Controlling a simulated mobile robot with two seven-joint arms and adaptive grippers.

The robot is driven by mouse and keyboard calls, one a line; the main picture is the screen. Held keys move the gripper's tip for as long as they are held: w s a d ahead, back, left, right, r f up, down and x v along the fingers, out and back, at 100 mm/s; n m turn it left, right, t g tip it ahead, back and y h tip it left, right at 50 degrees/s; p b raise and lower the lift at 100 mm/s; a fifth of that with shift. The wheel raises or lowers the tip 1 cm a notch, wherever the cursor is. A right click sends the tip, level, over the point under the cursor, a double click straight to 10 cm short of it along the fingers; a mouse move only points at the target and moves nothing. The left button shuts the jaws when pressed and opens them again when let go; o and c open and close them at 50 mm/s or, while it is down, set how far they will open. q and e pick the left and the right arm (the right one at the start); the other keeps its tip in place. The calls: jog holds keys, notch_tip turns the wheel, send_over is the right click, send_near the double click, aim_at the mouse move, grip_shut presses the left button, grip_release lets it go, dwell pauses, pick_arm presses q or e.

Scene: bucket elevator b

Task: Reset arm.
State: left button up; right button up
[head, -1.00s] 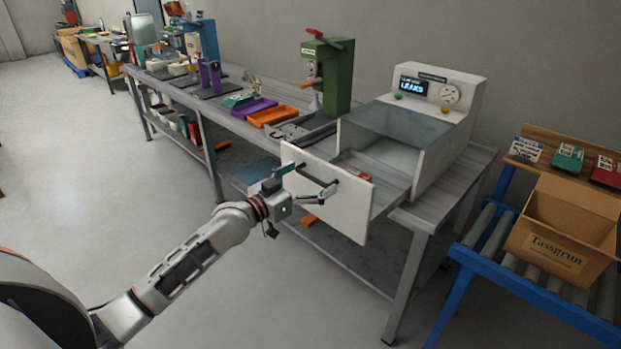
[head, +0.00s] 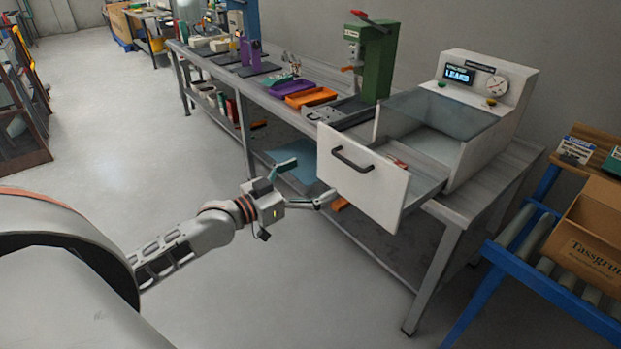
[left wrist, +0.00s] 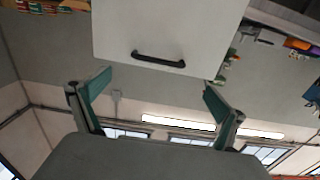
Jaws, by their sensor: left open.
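My left gripper (head: 303,182) is open and empty in the head view, in front of and to the left of a white drawer front. Its two teal-padded fingers (left wrist: 155,98) stand wide apart in the left wrist view. The white drawer (head: 368,180) is pulled out from the white leak-test machine (head: 470,115), and its black handle (head: 352,160) is clear of my fingers. The handle (left wrist: 158,60) also shows ahead of the fingers in the left wrist view. A small red item (head: 397,163) lies inside the drawer, mostly hidden. My right gripper is not in view.
The long grey bench (head: 225,75) carries a green press (head: 372,58), a purple tray (head: 285,86) and an orange tray (head: 311,97). A cardboard box (head: 585,235) stands on a blue-framed roller conveyor at right. The floor left of the bench is clear.

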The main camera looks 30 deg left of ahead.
pick_arm(q)
jog(key=shift+s+f, duration=0.1)
dwell(0.5)
jog(key=s+d+f+g+y, duration=0.1)
jog(key=s+d+f+g, duration=0.1)
jog(key=s+d+f, duration=0.2)
jog(key=s+d+f+g+y, duration=0.1)
jog(key=s+d+f, duration=0.4)
jog(key=s+f, duration=0.6)
jog(key=s+d+f+g+y, duration=0.1)
jog(key=s+d+f+g, duration=0.2)
jog(key=f, duration=1.2)
jog(key=s+d, duration=0.2)
jog(key=s, duration=0.3)
jog(key=shift+s+d+f, duration=0.25)
jog(key=shift+y, duration=0.3)
